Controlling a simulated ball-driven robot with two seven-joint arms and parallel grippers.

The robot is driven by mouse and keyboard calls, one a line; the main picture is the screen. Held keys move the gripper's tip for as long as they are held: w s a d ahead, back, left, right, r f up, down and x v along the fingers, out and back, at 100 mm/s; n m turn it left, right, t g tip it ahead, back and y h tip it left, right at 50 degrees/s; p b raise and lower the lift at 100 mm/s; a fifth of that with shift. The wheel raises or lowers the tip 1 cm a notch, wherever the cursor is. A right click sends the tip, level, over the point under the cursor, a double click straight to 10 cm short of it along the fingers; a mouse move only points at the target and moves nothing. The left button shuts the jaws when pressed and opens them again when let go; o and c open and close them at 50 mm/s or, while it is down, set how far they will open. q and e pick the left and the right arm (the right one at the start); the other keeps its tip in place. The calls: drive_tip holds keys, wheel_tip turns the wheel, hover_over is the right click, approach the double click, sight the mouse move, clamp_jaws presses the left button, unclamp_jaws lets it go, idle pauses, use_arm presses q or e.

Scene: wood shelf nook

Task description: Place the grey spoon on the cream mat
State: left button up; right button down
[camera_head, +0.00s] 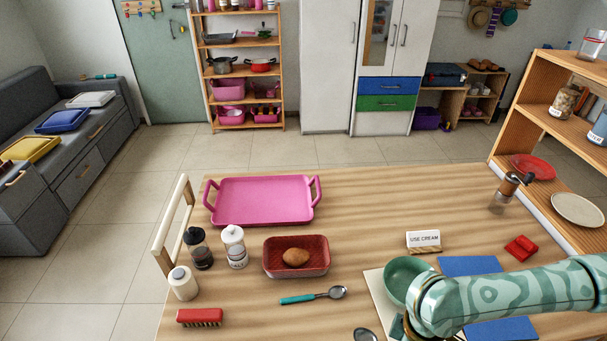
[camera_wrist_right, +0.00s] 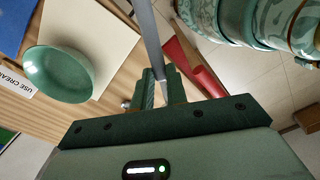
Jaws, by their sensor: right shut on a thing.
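The grey spoon (camera_head: 365,335) shows only its bowl at the bottom edge in the head view. In the right wrist view its grey handle (camera_wrist_right: 150,35) runs between the fingers of my right gripper (camera_wrist_right: 162,88), which is shut on it. Whether the spoon touches the table is unclear. The cream mat (camera_head: 374,284) lies at the right of the table, partly covered by a green bowl (camera_head: 405,278) and my right arm. The mat (camera_wrist_right: 112,28) also shows in the wrist view, beside the held handle. My left gripper is out of view.
A blue mat (camera_head: 470,265) lies right of the cream mat, with a "USE CREAM" sign (camera_head: 423,241) behind. A teal-handled spoon (camera_head: 312,296), red dish (camera_head: 270,262) and pink tray (camera_head: 262,200) stand left. A red object (camera_wrist_right: 190,62) is near my fingers.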

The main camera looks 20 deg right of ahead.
drive_tip(key=w+a+r+m, duration=0.1)
drive_tip(key=w+r+m, duration=0.1)
drive_tip(key=m, duration=0.1)
drive_tip(key=w+a+r+m, duration=0.2)
drive_tip(key=r, duration=0.1)
drive_tip(key=w+a+r+m, duration=0.1)
drive_tip(key=w+r+m, duration=0.1)
drive_tip(key=m, duration=0.1)
drive_tip(key=shift+w+a+r+m, duration=0.1)
drive_tip(key=shift+a+r+m, duration=0.05)
drive_tip(key=shift+a+m, duration=0.15)
drive_tip(key=w+a+r+b, duration=0.1)
drive_tip(key=w+a+r, duration=0.2)
drive_tip(key=w+r, duration=0.4)
wheel_tip(320, 180, up, 2)
drive_tip(key=shift+w+r, duration=0.15)
drive_tip(key=shift+w, duration=0.1)
